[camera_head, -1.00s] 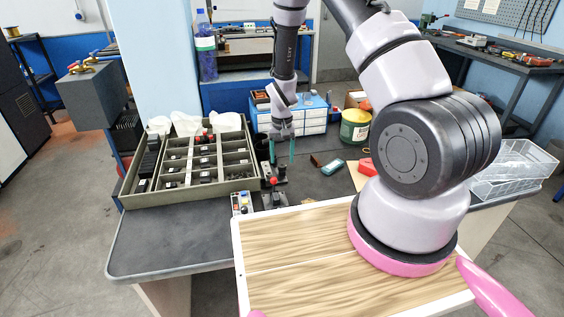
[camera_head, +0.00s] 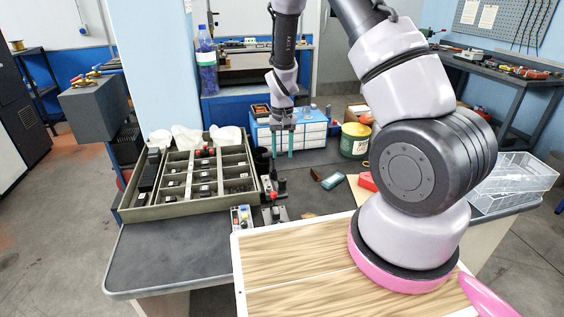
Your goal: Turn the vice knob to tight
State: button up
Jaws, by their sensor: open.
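A small dark vice-like fixture (camera_head: 275,214) stands on the bench between the parts tray and the pale wooden board. Black upright parts with a touch of red (camera_head: 273,188) show just behind it. They are too small to tell which one is the vice knob or how far it is turned. My gripper (camera_head: 283,155) points down above and behind these parts. Its two teal fingers are apart with nothing between them, and it appears clear of the fixture.
A compartment tray (camera_head: 195,209) with dark parts lies to the left. A small block with coloured buttons (camera_head: 241,218) is beside the fixture. A blue-and-white drawer unit (camera_head: 308,136), a green-yellow can (camera_head: 354,140) and a teal meter (camera_head: 332,181) are behind. The bench's front left (camera_head: 165,255) is clear.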

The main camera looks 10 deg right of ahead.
aim_at(282, 181)
notch_tip(282, 181, down, 11)
jog(key=shift+r, duration=0.15)
dwell(0.4)
